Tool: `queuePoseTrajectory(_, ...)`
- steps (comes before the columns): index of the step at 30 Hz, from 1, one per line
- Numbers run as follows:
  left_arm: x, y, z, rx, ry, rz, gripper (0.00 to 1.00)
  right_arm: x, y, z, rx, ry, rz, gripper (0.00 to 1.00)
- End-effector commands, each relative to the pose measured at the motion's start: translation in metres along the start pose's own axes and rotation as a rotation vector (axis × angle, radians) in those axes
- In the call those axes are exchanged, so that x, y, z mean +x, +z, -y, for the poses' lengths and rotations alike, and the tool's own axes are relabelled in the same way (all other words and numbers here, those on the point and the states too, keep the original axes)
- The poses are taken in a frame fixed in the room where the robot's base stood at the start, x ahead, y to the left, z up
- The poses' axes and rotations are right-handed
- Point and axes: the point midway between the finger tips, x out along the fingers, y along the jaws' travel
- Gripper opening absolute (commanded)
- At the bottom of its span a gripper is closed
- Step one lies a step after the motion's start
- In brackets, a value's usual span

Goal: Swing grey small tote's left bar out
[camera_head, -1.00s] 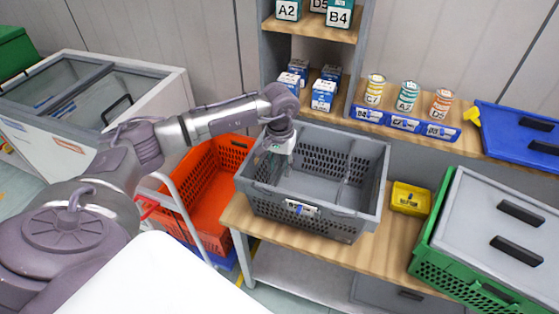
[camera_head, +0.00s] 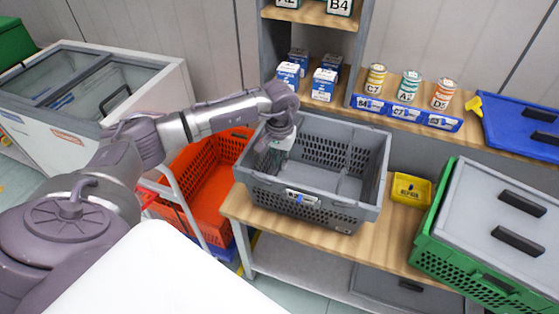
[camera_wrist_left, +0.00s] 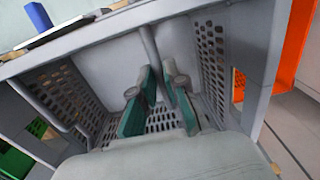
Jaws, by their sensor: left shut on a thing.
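The grey small tote (camera_head: 325,217) stands on the wooden bench top in the head view, open at the top, with perforated walls and a label on its front. My left gripper (camera_head: 272,160) reaches down inside it at its left side. In the left wrist view the gripper's green fingers (camera_wrist_left: 163,88) are close together inside the tote, around a thin grey bar (camera_wrist_left: 149,45). The gripper is shut on this bar, which runs up between the fingers to the tote's rim. The part between the fingertips is partly hidden. My right gripper does not show.
An orange tote (camera_head: 208,190) stands low to the left, against a metal frame. A small yellow bin (camera_head: 410,190) sits right of the grey tote, then a green crate (camera_head: 440,262) with a grey lid. Shelves with cans and boxes stand behind.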

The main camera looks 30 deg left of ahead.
Motion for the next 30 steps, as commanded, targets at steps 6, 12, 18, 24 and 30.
queuePoseTrajectory(6,-0.016,-0.001,-0.001,-0.001,0.000,-0.003,0.05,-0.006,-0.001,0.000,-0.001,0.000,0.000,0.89)
queuePoseTrajectory(12,-0.017,0.000,-0.001,0.000,0.000,-0.001,0.05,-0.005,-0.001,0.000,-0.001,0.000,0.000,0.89)
queuePoseTrajectory(18,-0.021,0.000,0.000,0.000,0.000,-0.001,0.05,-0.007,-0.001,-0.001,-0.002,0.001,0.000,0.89)
queuePoseTrajectory(24,-0.035,-0.001,0.005,-0.001,-0.002,-0.002,0.05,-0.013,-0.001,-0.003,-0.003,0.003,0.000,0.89)
queuePoseTrajectory(30,-0.036,0.000,0.006,-0.002,-0.002,0.000,0.05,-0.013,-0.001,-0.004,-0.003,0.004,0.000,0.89)
